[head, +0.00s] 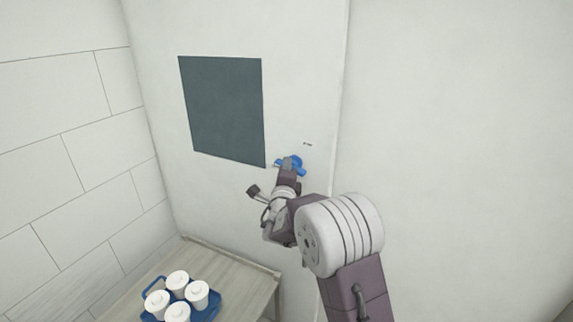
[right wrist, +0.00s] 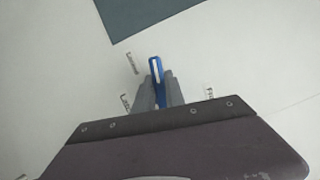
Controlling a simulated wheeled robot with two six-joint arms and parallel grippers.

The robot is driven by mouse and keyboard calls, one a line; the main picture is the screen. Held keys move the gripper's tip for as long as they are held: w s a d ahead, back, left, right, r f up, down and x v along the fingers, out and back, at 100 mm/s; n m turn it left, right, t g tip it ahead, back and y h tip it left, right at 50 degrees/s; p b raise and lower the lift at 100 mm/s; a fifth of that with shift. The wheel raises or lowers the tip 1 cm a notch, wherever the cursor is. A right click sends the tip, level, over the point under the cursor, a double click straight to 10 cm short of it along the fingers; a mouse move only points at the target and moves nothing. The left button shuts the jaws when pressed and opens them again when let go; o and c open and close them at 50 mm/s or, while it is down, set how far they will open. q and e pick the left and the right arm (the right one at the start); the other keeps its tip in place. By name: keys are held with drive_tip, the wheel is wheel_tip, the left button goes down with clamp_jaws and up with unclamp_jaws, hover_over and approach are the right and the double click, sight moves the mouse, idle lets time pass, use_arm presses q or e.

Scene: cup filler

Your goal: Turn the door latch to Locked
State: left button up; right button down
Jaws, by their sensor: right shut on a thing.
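The blue door latch (head: 299,160) is mounted on the white door (head: 225,35), below and right of a dark panel. My right gripper (head: 286,168) is at the latch and partly covers it. In the right wrist view the latch handle (right wrist: 155,70) shows as a blue bar with a pale stripe, between the two grey fingers of my right gripper (right wrist: 160,92). The fingers are shut on it. Small labels stand around the latch, but they are too blurred to read surely. My left gripper is not in view.
The dark panel (head: 225,110) is flat on the door. A wooden table (head: 235,268) at the lower left carries a blue tray (head: 208,312) with several white lidded cups (head: 178,282). A tiled wall is on the left; the wall on the right is bare.

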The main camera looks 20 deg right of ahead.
drive_tip(key=shift+n+g+p, duration=0.3)
drive_tip(key=shift+n+p, duration=0.25)
drive_tip(key=shift+n, duration=0.45)
drive_tip(key=c, duration=1.4)
unclamp_jaws()
drive_tip(key=shift+f, duration=0.1)
drive_tip(key=b+v, duration=0.4)
drive_tip(key=v, duration=0.5)
